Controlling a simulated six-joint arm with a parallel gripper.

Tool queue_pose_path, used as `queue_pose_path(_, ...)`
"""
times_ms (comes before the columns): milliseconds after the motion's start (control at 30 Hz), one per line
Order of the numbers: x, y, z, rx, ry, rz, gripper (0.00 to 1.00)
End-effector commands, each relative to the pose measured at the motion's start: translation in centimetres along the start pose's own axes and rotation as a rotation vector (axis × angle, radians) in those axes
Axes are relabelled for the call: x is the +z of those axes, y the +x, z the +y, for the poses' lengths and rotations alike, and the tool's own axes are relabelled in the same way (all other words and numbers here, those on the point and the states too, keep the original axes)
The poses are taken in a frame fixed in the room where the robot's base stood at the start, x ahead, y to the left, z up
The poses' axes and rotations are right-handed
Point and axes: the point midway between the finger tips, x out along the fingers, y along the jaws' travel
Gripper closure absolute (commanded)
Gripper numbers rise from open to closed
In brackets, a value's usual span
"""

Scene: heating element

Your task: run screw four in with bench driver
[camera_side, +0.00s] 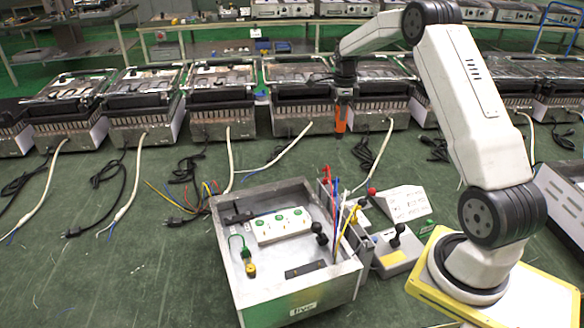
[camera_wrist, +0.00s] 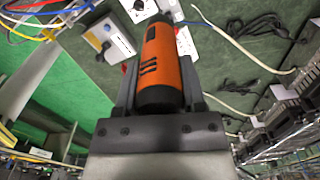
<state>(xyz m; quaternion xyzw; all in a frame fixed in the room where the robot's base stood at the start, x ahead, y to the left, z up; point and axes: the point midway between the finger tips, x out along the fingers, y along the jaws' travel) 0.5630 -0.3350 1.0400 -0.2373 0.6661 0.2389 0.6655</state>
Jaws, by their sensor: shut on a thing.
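My gripper (camera_side: 344,92) is at the end of the raised arm, in front of the row of heating units in the side view. It is shut on the orange bench driver (camera_side: 340,121), which hangs down roughly upright above the green floor. In the wrist view the driver (camera_wrist: 160,60), orange with black ends and dark slots, lies between the two dark fingers. Its tip is hard to make out. A heating unit (camera_side: 300,112) stands just left of and behind the driver. Screw four is too small or hidden to pick out in either view.
A grey tray (camera_side: 232,262) with a white socket strip (camera_side: 278,226) stands in front, with coloured wires at its right edge. A joystick box (camera_side: 395,255) is beside it. White cables and black cords lie on the floor between the tray and the units.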

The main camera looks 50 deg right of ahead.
Motion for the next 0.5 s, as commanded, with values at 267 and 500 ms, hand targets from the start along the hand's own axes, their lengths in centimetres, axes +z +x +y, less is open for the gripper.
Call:
queue_pose_path(267,7.1,-0.2,1.5,-0.005,-0.141,-0.001,1.00)
queue_pose_path(500,14.7,-0.1,4.4,-0.004,-0.298,0.000,1.00)
